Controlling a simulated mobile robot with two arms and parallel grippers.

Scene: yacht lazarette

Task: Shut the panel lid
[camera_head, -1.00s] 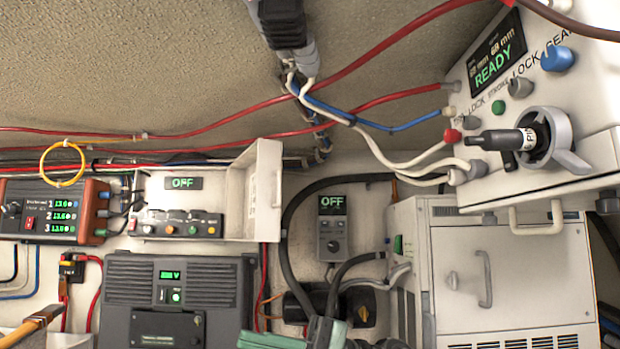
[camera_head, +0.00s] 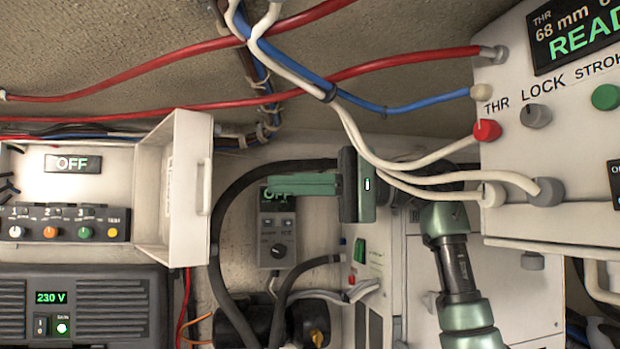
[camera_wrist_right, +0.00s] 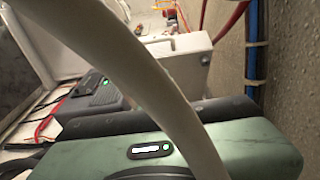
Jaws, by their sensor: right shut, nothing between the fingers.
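The panel lid (camera_head: 185,190) is a white, shallow tray-like cover with a small handle on its outer face. It stands open at the right side of the white panel box (camera_head: 70,190), which has an OFF display and a row of knobs. My right gripper (camera_head: 270,185) is green and shut, with nothing in it. Its fingers point left towards the lid, with a visible gap between. In the right wrist view, the green gripper body (camera_wrist_right: 200,150) fills the foreground; a white block, apparently the lid (camera_wrist_right: 178,75), is beyond it. My left gripper is not in view.
White cables (camera_head: 370,150) hang close by my right gripper, and one crosses the wrist view. A grey controller (camera_head: 276,230) with a dial is behind the fingers. A black hose (camera_head: 215,240) loops beside the lid. A white READY unit (camera_head: 570,150) stands at right.

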